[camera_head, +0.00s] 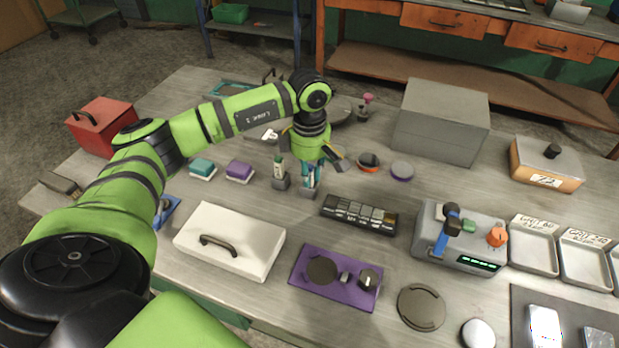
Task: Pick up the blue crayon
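A blue crayon-like stick (312,176) stands upright in a small dark grey holder (307,193) near the middle of the table. It is small and partly covered by my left gripper, so its exact shape is hard to tell. My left gripper (311,165) points down directly over it, with its dark fingers spread to either side. The fingers look open, and I see nothing clamped between them. A second dark holder (281,183) with a pale and green stick stands just to the left. My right gripper is out of view.
A black keypad-like tray (360,215) lies just right of the holders. A purple eraser (240,171) and a teal one (202,169) lie to the left. A white box (230,240) and purple board (335,278) lie in front. A grey box (440,121) stands behind right.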

